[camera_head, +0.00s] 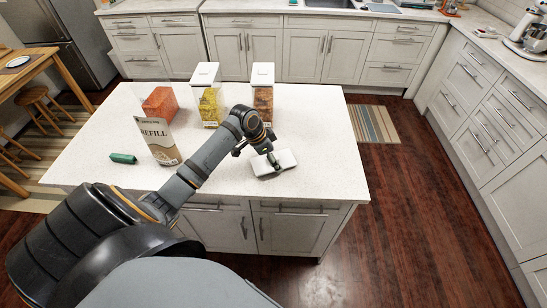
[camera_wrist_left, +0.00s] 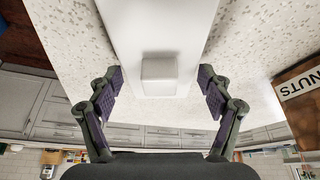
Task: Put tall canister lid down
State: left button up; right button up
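The white canister lid (camera_head: 285,164) is on the near right part of the island counter, seemingly lying flat. In the left wrist view the lid (camera_wrist_left: 158,20) is a white slab with a squarish knob (camera_wrist_left: 159,76). My left gripper (camera_head: 271,158) is over the lid. In the wrist view its fingers (camera_wrist_left: 159,88) are spread wide on either side of the knob, with clear gaps. The left clear canister (camera_head: 160,103) has orange-red contents and no lid. My right gripper is not in view.
Two lidded canisters, one with yellow contents (camera_head: 210,105) and one with brown contents (camera_head: 263,103), stand at the back. A brown refill bag (camera_head: 158,141) stands at left, a small green object (camera_head: 123,158) beside it. The right side of the counter (camera_head: 325,130) is clear.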

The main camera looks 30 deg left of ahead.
pick_arm(q)
jog(key=shift+o, duration=1.4)
jog(key=shift+w, duration=0.1)
jog(key=shift+r, duration=0.25)
jog(key=shift+a+r, duration=0.15)
jog(key=shift+r, duration=0.2)
jog(key=b+v, duration=0.1)
jog(key=v, duration=1)
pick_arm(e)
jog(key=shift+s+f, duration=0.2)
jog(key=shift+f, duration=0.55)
pick_arm(q)
jog(key=shift+d, duration=0.2)
